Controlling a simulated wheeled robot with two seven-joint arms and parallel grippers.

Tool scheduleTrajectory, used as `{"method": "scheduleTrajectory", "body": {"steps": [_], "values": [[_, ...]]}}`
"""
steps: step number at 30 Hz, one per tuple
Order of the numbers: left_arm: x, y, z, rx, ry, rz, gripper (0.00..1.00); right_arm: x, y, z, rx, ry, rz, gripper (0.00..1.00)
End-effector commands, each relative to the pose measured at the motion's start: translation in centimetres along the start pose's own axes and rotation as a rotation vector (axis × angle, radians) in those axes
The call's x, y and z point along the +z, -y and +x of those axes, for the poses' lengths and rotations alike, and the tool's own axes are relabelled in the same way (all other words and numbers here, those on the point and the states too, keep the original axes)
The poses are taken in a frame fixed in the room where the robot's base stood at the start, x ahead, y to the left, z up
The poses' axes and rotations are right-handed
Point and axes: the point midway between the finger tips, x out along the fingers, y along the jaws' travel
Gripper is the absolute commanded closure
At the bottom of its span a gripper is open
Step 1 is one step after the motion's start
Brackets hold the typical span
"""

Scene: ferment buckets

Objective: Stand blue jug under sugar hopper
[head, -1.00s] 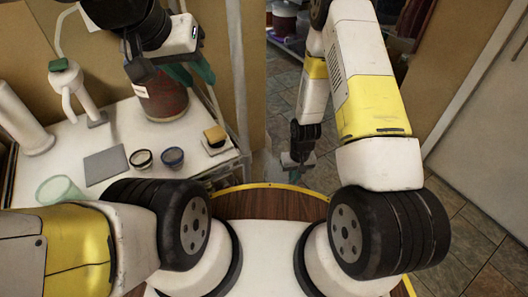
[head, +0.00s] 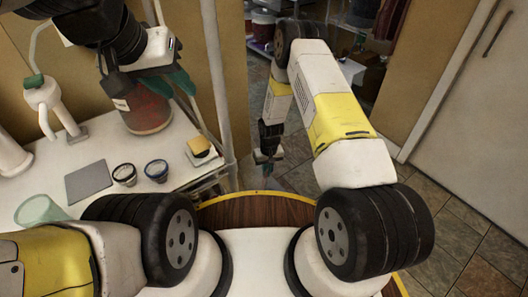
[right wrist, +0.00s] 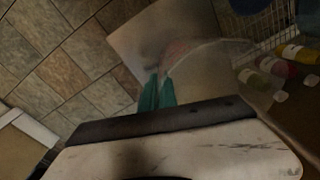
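I cannot make out a blue jug or a sugar hopper with certainty in either view. My left gripper (head: 170,84) hangs over the white table at the upper left, its teal fingers apart. A dark red tub (head: 146,113) stands just beneath and behind these fingers; I cannot tell whether they touch it. My right gripper (head: 265,157) hangs low over the floor, away from the table. In the right wrist view its teal fingers (right wrist: 157,92) lie almost together with nothing visible between them. A clear, see-through shape (right wrist: 215,62) lies beyond them.
The white table (head: 105,150) carries a grey plate (head: 88,182), two small dark-rimmed cups (head: 124,174), a yellow-topped block (head: 199,146), a pale green glass (head: 40,211) and a white spouted vessel (head: 45,100). Shelves stand at the back. Tiled floor (head: 450,245) is clear at right.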

Motion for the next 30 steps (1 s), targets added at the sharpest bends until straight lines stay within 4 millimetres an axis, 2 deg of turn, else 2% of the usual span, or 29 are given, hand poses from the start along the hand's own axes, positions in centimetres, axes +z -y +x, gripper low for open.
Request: {"method": "scheduleTrajectory", "body": {"steps": [5,12,23,24,27,30], "values": [[0.0,0.0,0.0,0.0,0.0,0.0,0.68,-1.3,-0.1,0.1,0.0,-0.002,0.0,1.0],[0.0,0.0,0.0,0.0,0.0,0.0,0.68,-1.2,-0.3,3.5,0.0,0.001,0.001,1.0],[0.0,0.0,0.0,0.0,0.0,0.0,0.68,-1.2,-0.3,3.9,0.0,0.0,0.001,1.0],[0.0,0.0,0.0,0.0,0.0,0.0,0.68,-1.3,-0.3,3.9,0.0,-0.001,0.001,0.92],[0.0,0.0,0.0,0.0,0.0,0.0,0.68,-1.3,-0.3,3.9,0.0,-0.001,0.001,0.76],[0.0,0.0,0.0,0.0,0.0,0.0,0.68,-1.2,-0.3,3.8,0.0,-0.001,0.0,0.76]]}}
